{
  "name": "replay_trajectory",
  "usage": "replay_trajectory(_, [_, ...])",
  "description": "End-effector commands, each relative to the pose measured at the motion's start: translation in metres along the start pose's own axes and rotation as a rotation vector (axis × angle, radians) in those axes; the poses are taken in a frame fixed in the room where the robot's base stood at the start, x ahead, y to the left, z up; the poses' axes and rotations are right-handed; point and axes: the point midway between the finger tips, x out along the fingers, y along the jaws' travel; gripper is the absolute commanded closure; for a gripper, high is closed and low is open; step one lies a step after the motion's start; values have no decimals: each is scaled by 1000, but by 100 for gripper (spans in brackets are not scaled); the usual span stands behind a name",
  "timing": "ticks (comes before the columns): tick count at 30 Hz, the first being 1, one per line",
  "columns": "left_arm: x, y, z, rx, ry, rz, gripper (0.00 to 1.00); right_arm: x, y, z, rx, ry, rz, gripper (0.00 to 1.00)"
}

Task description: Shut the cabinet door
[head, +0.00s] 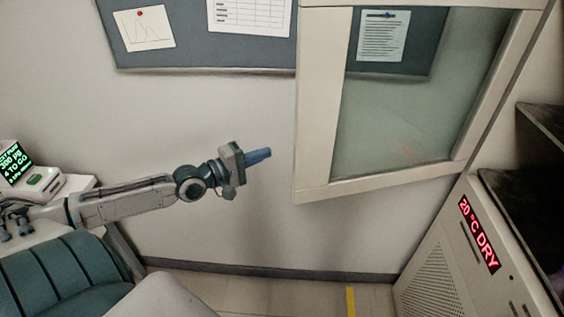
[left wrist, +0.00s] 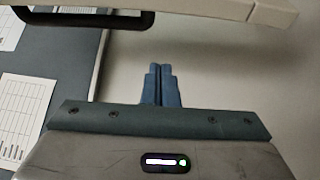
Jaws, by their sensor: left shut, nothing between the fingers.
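The cabinet door (head: 312,181) has a cream frame around a clear glass pane. It stands swung open, out from the cabinet (head: 437,255) at the right of the head view. My left gripper (head: 268,153) is shut and empty, its blue fingers pointing right, a short way left of the door's free edge. In the left wrist view the shut fingers (left wrist: 161,72) point toward the cream door edge (left wrist: 200,8) across the top, with a dark handle (left wrist: 85,18) at upper left. A gap shows between fingertips and door. My right gripper is not in view.
The cabinet front carries a red "20 °C DRY" display (head: 479,233). Dark open shelves (head: 520,185) are at the far right. A pinboard (head: 190,45) hangs on the back wall. A device with a green screen (head: 15,163) stands at left. The space below the door looks clear.

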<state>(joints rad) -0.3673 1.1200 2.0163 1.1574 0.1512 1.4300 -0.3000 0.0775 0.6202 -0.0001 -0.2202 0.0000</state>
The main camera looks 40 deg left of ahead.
Motion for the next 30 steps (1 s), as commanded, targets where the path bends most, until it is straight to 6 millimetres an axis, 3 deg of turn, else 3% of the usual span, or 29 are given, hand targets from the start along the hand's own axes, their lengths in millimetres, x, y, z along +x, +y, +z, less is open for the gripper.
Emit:
replay_trajectory(9, [34, -3, 0, -1, 1, 6, 100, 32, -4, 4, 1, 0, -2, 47])
replay_trajectory(16, [59, -1, 0, -3, 0, 6, 100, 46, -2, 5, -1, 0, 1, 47])
replay_trajectory(18, [54, 7, 10, -3, -1, -1, 100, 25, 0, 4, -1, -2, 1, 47])
replay_trajectory(21, [50, 5, 20, -3, 0, -2, 100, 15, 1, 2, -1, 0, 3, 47])
replay_trajectory(30, [44, 1, 37, -1, 0, -1, 100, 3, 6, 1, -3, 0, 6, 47])
